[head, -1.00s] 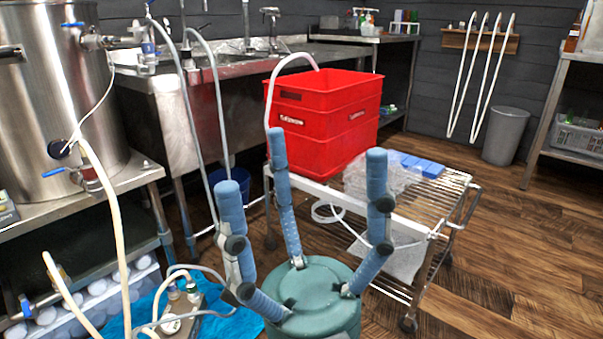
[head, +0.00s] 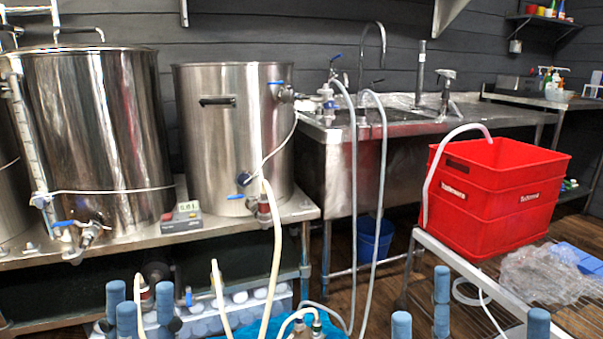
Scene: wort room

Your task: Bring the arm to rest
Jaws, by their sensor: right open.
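My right gripper (head: 469,312) shows at the bottom edge of the head view, right of centre. Its blue fingers point up and stand wide apart, with nothing between them. My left gripper (head: 143,306) shows at the bottom left, in front of the low shelf under the kettles. Its blue fingers also point up and stand closer together; its palm is cut off by the frame, so its opening is unclear. Neither arm's links show.
Two steel kettles (head: 95,130) (head: 225,120) stand on a steel bench (head: 150,246). A steel sink (head: 345,165) is at centre. A red crate (head: 500,205) and crumpled clear plastic (head: 545,275) sit on a wire cart (head: 465,268) near my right gripper. Hoses (head: 274,265) hang between the grippers.

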